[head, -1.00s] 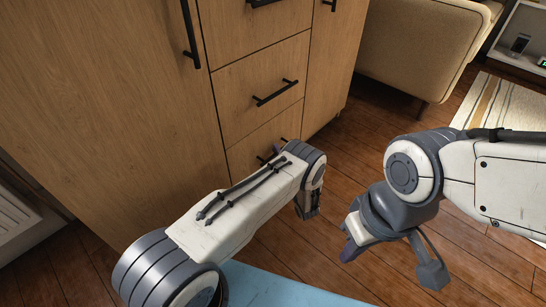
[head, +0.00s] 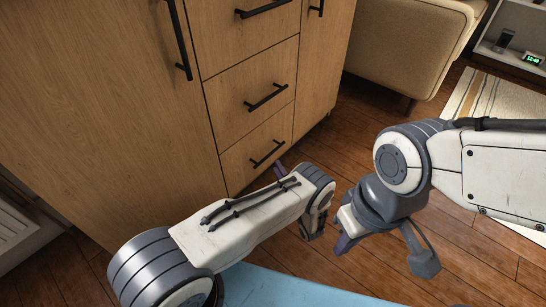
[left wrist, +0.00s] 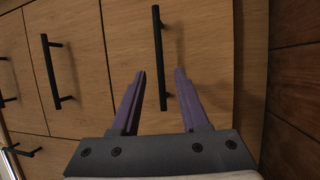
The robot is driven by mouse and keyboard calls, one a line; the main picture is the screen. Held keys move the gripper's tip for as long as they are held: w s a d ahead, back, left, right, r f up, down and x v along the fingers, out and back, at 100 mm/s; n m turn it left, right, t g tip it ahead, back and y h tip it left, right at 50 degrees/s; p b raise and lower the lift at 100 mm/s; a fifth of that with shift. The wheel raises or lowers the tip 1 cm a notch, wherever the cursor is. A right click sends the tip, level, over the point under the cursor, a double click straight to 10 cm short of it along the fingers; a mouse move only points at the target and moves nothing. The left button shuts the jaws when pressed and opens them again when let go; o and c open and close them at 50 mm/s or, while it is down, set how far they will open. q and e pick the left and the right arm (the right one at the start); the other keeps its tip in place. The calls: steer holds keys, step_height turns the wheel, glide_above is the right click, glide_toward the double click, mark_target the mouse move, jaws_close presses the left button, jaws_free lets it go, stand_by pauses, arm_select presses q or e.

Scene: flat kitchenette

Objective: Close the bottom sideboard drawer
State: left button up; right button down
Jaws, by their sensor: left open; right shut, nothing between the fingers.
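The wooden sideboard's bottom drawer (head: 240,164) has a black bar handle (head: 267,153). Its front looks about flush with the drawer above, with no clear gap visible. In the left wrist view, the drawer front (left wrist: 206,60) fills the middle, with its handle (left wrist: 160,58) lying between the fingertips in the picture. My left gripper (head: 280,170) is open and empty, just in front of the drawer and apart from the handle in the head view; its fingers also show in the left wrist view (left wrist: 160,74). My right gripper (head: 341,244) is shut and empty above the floor.
The middle drawer (head: 235,104) above looks closed. A beige sofa (head: 410,50) stands at the back right, beside a striped rug (head: 500,100). Wooden floor (head: 365,125) is open between sideboard and sofa. A white radiator (head: 12,215) is at the left edge.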

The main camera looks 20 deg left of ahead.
arm_select(q)
steer(key=shift+v, duration=1.3)
